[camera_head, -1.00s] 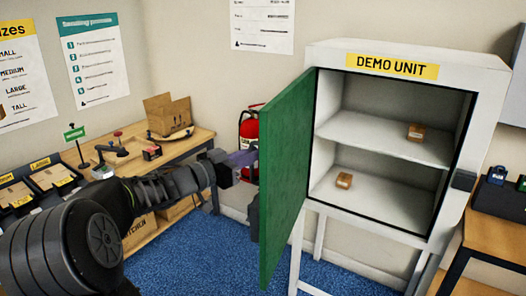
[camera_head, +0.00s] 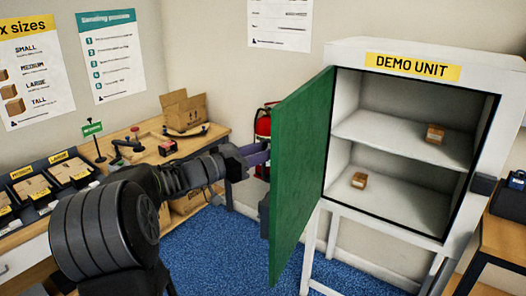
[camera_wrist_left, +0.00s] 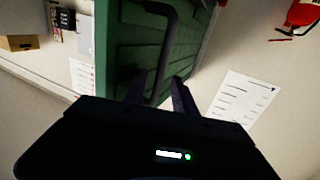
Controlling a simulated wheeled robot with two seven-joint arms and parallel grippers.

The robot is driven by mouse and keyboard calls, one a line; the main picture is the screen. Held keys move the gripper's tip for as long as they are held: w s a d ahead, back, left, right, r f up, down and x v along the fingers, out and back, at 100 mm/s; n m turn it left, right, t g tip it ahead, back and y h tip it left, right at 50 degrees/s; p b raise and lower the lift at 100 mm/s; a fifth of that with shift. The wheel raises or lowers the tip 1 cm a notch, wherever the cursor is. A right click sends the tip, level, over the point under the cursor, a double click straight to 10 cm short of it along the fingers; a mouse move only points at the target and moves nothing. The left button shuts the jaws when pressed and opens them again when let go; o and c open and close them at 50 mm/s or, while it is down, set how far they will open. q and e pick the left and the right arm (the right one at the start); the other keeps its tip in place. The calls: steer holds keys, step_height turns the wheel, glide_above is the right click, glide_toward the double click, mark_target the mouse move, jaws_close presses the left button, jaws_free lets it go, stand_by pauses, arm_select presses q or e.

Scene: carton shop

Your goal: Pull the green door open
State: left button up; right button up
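The green door (camera_head: 300,170) of the white cabinet stands wide open, swung out on the cabinet's left side, with its inner face toward the head camera. My left gripper (camera_head: 259,156) is at the door's outer side, partly hidden behind the door's free edge. In the left wrist view, a dark bar handle (camera_wrist_left: 164,55) on the green door (camera_wrist_left: 128,45) runs down between the two fingers of my left gripper (camera_wrist_left: 160,88). The fingers stand apart with gaps beside the bar, so it looks open around the handle. My right gripper is not in view.
The cabinet (camera_head: 345,210) holds one small brown box on each shelf. A fire extinguisher (camera_head: 263,124) is on the wall behind the door. A wooden bench (camera_head: 205,141) with a carton stands at left, another table (camera_head: 505,240) at right. Blue carpet is clear below.

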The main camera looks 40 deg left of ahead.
arm_select(q)
steer(key=s+a+b, duration=0.1)
steer(key=s, duration=0.6)
steer(key=shift+s+a, duration=0.15)
steer(key=shift+s, duration=0.25)
stand_by(0.4)
